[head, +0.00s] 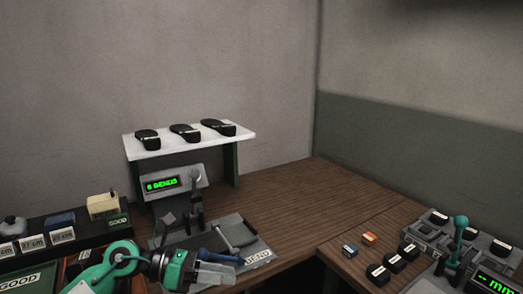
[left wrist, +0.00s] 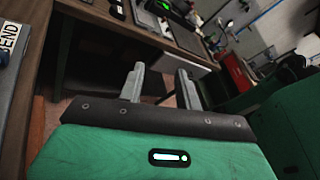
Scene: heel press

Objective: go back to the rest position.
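My left gripper (head: 217,274) is low in the head view, in front of the bend tester's grey base plate (head: 258,250). In the left wrist view its two grey fingers (left wrist: 161,88) stand apart with nothing between them. The tester has a lever (head: 196,200) and a green display (head: 163,185) that seems to read "6 BENDS". A dark blue handle (head: 222,258) shows just behind the gripper; I cannot tell whether they touch. My right gripper is in neither view.
A white shelf (head: 188,143) bears three black shoe-shaped pieces. A dark rack (head: 65,245) with labelled blocks stands at left. On the right desk are small blocks (head: 369,239), black pieces (head: 393,261) and a teal-knobbed device (head: 461,222). The middle wooden tabletop (head: 290,200) is clear.

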